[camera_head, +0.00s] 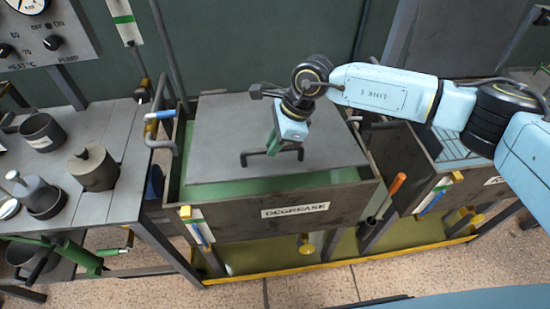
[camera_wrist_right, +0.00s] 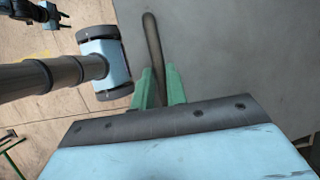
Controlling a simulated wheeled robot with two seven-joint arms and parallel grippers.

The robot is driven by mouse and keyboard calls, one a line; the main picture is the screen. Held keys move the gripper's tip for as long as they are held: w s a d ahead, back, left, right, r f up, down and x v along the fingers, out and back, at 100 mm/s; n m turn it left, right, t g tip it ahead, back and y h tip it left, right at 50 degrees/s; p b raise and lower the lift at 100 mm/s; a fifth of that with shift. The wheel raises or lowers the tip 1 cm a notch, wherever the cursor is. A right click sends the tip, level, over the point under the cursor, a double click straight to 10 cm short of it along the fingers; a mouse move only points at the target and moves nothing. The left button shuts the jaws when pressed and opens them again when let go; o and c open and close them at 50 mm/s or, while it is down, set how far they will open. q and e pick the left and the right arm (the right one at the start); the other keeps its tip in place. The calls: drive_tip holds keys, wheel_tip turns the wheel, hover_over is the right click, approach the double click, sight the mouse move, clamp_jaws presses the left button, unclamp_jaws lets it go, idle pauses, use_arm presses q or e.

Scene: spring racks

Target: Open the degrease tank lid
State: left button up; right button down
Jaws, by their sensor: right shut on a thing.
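The degrease tank (camera_head: 345,200) has a dark front wall with a DEGREASE label. Its flat grey lid (camera_head: 225,135) covers most of the opening, with green showing along the front and left. I cannot tell whether the lid is raised. A dark bar handle (camera_head: 291,155) stands on the lid. My right gripper (camera_head: 272,149) reaches down from above, its green fingers shut on the handle. In the right wrist view the handle (camera_wrist_right: 153,45) runs between the fingers (camera_wrist_right: 160,88), with the grey lid (camera_wrist_right: 225,50) behind. My left gripper is not clearly seen in either view.
A bench (camera_head: 120,150) with dark weights and pots is at left. An orange-handled tool (camera_head: 396,185) stands at the tank's right front corner. Another tank (camera_head: 410,165) stands close on the right. Pipes with a blue-handled valve (camera_head: 160,115) stand at the tank's left.

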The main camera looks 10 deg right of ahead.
drive_tip(key=w+r, duration=0.9)
drive_tip(key=r, duration=0.5)
drive_tip(key=shift+d+r+g+b, duration=0.15)
drive_tip(key=shift+r+g+b, duration=0.15)
drive_tip(key=shift+r+b, duration=0.1)
